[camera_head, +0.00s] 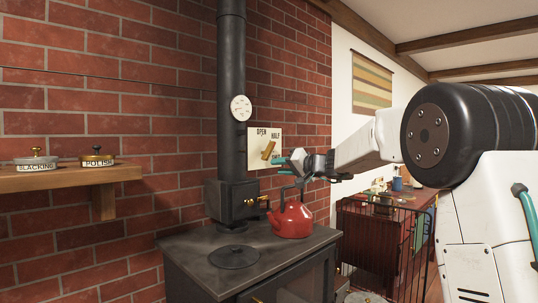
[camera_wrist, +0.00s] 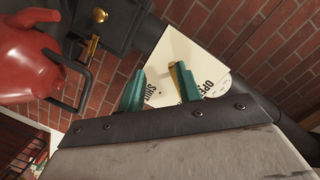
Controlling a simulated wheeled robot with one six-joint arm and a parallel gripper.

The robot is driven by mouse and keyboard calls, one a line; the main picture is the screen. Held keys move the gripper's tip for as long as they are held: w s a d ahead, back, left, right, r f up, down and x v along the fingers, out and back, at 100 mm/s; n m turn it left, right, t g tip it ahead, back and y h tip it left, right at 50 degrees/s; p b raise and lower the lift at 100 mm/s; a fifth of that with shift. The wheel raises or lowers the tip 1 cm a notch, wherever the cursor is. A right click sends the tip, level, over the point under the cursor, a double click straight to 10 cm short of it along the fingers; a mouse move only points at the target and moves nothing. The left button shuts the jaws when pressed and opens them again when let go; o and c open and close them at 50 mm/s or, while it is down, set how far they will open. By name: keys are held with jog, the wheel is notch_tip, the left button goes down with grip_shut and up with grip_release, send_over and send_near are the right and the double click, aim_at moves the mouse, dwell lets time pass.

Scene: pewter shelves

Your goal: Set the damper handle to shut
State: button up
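The damper handle (camera_head: 268,150) is a brass-coloured lever on a cream plate (camera_head: 258,134) marked OPEN, HALF and SHUT, right of the black flue pipe. It looks tilted up and right, near HALF; its exact setting is hard to tell. My gripper (camera_head: 281,166) is just right of and below the handle in the head view, its teal fingers apart. In the wrist view the handle (camera_wrist: 174,78) shows beside the right-hand finger, and the gap of my gripper (camera_wrist: 160,75) shows the plate. Contact cannot be told. SHUT is partly hidden in the head view.
A red kettle (camera_head: 292,218) stands on the black stove (camera_head: 205,258) below my gripper. A damper box (camera_head: 231,202) with a brass knob sits at the pipe's foot. A wooden shelf (camera_head: 70,178) with two labelled tins is at left. A wire guard (camera_head: 385,240) stands at right.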

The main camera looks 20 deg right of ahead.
aim_at(270, 153)
jog(key=shift+n+t+h, duration=0.4)
jog(key=shift+n+t, duration=0.1)
jog(key=shift+t, duration=0.4)
jog(key=w+r, duration=0.1)
jog(key=w, duration=0.1)
jog(key=w+a+r, duration=0.1)
jog(key=w, duration=0.2)
jog(key=w+a+r, duration=0.1)
jog(key=w+r, duration=0.1)
jog(key=w, duration=0.1)
jog(key=shift+a, duration=0.15)
grip_shut()
